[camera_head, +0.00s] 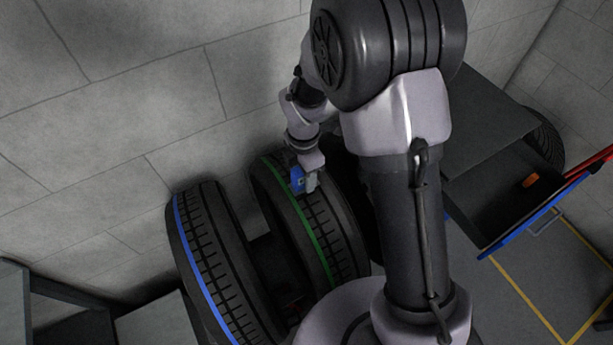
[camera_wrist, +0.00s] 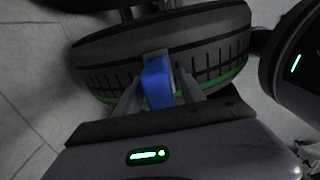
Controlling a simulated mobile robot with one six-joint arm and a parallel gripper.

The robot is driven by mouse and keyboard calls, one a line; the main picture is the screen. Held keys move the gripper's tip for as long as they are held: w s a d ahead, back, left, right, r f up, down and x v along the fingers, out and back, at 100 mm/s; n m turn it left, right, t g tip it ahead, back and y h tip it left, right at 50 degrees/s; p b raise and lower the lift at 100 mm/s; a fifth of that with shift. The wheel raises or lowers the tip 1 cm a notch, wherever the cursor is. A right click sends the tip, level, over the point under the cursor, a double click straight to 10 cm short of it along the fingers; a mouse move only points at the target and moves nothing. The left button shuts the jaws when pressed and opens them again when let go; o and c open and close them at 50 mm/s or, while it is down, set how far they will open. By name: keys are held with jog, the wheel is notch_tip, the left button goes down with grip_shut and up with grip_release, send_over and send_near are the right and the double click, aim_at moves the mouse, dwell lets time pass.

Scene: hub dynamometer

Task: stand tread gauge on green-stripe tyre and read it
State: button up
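The green-stripe tyre (camera_head: 340,235) stands upright in the middle of the head view, a green line running along its tread. In the wrist view the tyre (camera_wrist: 215,50) lies just beyond my fingers. The tread gauge (camera_head: 297,180) is a small blue block at the upper tread. My gripper (camera_head: 311,180) is shut on the gauge (camera_wrist: 157,82), with a grey finger on each side of it. The gauge overlaps the tread in both views. I cannot tell whether its foot touches the rubber. No readout on the gauge is legible.
A blue-stripe tyre (camera_head: 212,265) stands to the left, with a dark gap between. A grey wall (camera_head: 120,90) rises close behind. At right, an open drawer with a blue front edge (camera_head: 515,238) holds an orange item (camera_head: 531,181). Yellow lines mark the floor (camera_head: 550,280).

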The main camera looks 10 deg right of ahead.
notch_tip(320, 180, up, 18)
jog(key=p, duration=0.3)
jog(key=shift+f, duration=0.25)
dwell(0.5)
